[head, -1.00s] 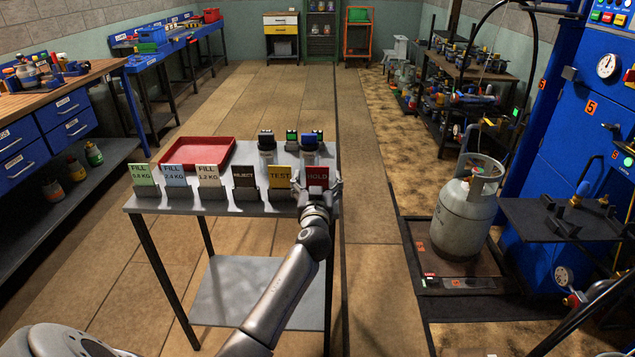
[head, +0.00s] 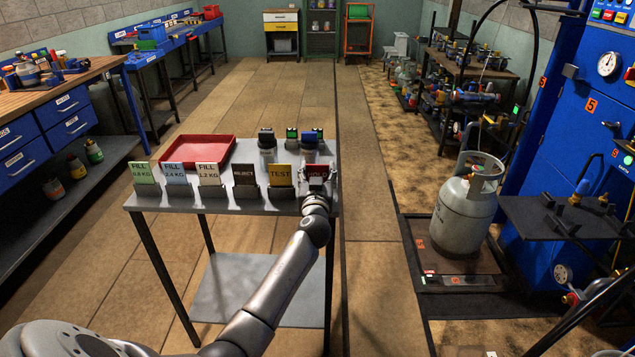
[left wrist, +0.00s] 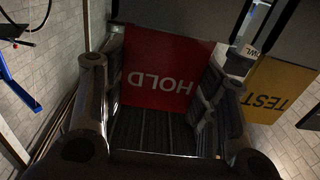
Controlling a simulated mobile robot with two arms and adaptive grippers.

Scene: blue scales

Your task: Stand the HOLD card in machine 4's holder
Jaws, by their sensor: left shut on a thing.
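The red HOLD card (head: 316,172) is at the right end of the row of cards on the small grey table (head: 240,205). In the left wrist view the HOLD card (left wrist: 167,72) shows upside down between the two fingers. My left gripper (head: 317,180) is shut on it, at the table's right edge. Whether the card's lower edge is still in its slot is hidden. The yellow TEST card (head: 281,175) stands just left of it in a dark holder. My right gripper is not in view. No holder marked 4 can be made out.
FILL cards (head: 175,173) and a black REJECT card (head: 245,174) stand along the table's front. A red tray (head: 201,150) and small items lie behind. A grey gas cylinder (head: 463,215) stands on a scale at right, by the blue machine marked 5 (head: 560,170). Floor between is clear.

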